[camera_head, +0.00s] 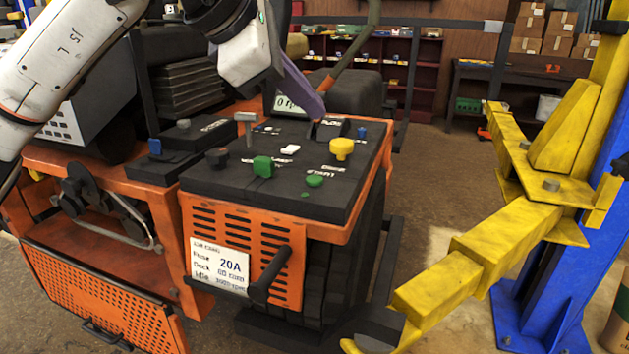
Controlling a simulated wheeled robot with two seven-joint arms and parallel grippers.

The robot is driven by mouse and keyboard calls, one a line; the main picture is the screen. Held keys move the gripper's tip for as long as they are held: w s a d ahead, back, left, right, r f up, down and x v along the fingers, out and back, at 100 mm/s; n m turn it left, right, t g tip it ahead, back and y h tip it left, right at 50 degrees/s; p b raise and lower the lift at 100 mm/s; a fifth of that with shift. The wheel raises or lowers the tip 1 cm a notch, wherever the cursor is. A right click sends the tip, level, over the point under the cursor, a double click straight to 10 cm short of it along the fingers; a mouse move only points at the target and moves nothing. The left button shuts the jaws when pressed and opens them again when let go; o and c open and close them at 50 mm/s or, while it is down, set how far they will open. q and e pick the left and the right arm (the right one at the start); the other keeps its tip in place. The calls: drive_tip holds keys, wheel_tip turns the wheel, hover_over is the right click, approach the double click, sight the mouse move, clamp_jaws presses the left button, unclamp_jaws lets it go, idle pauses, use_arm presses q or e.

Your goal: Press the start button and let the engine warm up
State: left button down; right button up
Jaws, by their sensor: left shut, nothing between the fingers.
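The start button is a round green button (314,181) near the front edge of the black control panel (225,185), with a START label behind it. A display (288,104) at the back of the panel reads 0, with its unit partly hidden by my gripper. My left gripper (318,112), with purple fingers, is shut and empty over the back of the panel, behind the start button and apart from it. My right gripper is not in view.
The panel also carries a yellow knob (341,148), a green square knob (263,166), a dark knob (216,157), a white switch (290,149) and a grey T-handle (245,122). A yellow lift arm (480,255) stands right of the orange mower (125,295).

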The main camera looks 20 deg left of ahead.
sight(308, 181)
use_arm(q)
wheel_tip(308, 181, down, 8)
drive_tip(key=b, duration=0.6)
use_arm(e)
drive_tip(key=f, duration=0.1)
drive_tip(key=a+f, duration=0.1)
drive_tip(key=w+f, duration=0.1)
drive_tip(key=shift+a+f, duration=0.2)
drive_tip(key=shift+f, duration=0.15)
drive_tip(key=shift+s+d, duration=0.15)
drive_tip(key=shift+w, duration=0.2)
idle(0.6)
use_arm(q)
drive_tip(key=shift+f+b, duration=0.35)
drive_tip(key=shift+f, duration=0.1)
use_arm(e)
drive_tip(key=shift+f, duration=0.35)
